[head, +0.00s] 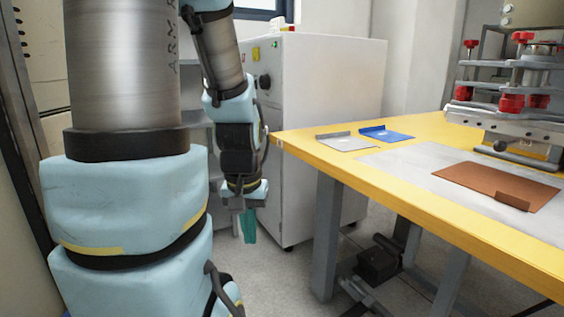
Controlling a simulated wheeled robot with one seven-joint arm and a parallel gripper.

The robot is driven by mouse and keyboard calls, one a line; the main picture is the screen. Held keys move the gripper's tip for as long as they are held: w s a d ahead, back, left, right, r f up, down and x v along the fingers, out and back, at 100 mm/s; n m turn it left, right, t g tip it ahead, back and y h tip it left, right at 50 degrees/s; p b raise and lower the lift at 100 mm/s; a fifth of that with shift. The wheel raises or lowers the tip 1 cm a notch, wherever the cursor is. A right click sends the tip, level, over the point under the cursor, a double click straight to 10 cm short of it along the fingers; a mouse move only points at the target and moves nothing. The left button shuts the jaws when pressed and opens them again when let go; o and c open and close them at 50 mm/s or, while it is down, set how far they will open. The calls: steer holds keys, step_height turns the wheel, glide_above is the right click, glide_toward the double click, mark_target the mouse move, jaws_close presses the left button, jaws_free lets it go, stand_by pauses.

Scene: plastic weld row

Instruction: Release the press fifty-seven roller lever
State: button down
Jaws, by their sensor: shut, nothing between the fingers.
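A press (508,97) with red knobs and metal plates stands at the back right of the yellow table and is cut off by the picture's right edge. A dark rounded part (525,153) sits low at its front; I cannot tell whether it is the roller lever. No number is readable on the press. My gripper (247,228) hangs in front of the white cabinet, left of the table and well apart from the press. Its teal fingers point down, shut and empty.
The yellow table (310,150) has its corner right of my gripper. A grey plate (346,142), a blue plate (386,134) and a brown plate (495,187) lie on it. The white cabinet (335,85) stands behind. A black device (378,262) is below the table.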

step_height(320, 180, up, 28)
steer(key=p, duration=2.6)
steer(key=shift+f, duration=0.25)
steer(key=shift+d, duration=0.1)
